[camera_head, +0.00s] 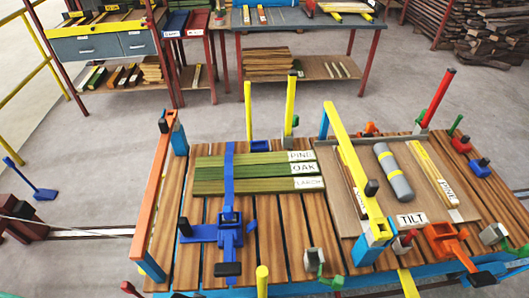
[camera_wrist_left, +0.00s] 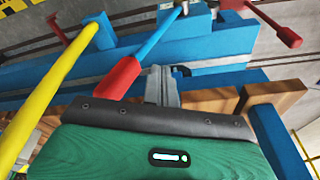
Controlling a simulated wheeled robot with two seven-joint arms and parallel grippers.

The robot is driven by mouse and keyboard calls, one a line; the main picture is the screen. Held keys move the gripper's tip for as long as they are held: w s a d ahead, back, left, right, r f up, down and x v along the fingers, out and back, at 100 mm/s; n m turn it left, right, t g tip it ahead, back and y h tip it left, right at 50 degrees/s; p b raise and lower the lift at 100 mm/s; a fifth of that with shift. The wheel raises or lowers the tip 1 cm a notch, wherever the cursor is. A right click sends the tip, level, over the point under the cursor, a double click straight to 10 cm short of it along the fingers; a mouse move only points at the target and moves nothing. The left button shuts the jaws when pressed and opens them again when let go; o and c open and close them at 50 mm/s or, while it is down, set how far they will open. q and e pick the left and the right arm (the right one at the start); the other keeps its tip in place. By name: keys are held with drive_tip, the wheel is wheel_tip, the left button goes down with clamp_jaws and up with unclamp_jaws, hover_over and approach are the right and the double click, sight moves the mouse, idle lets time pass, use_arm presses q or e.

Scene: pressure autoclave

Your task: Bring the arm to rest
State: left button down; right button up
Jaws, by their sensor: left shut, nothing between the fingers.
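My left gripper (camera_wrist_left: 162,74) shows in the left wrist view, with its green housing and dark edge filling the bottom. Its grey fingers are shut with nothing between them. A red grip on a blue lever (camera_wrist_left: 118,78) lies just left of the fingers; I cannot tell whether they touch. Neither gripper shows in the head view. There, a slatted wooden deck (camera_head: 283,225) carries green boards marked pine, oak and larch (camera_head: 260,172), crossed by a blue clamp (camera_head: 229,232).
In the wrist view, a yellow post (camera_wrist_left: 50,85) rises at left, and a blue beam (camera_wrist_left: 215,45) runs behind the fingers. In the head view, an orange bar (camera_head: 153,185) and a yellow bar (camera_head: 352,165) stand over the deck.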

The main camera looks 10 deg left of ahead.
use_arm(q)
drive_tip(key=s+a+f, duration=0.1)
drive_tip(key=s+f, duration=0.3)
drive_tip(key=f, duration=0.5)
drive_tip(key=s+f, duration=0.4)
drive_tip(key=f, duration=0.5)
drive_tip(key=s+a+f, duration=0.1)
drive_tip(key=s+f, duration=0.3)
drive_tip(key=s, duration=0.2)
drive_tip(key=s+a+f+g, duration=0.1)
drive_tip(key=s+f, duration=0.4)
drive_tip(key=s, duration=0.2)
drive_tip(key=shift+s+a+g, duration=0.2)
drive_tip(key=shift+a+g, duration=0.1)
drive_tip(key=shift+a, duration=0.1)
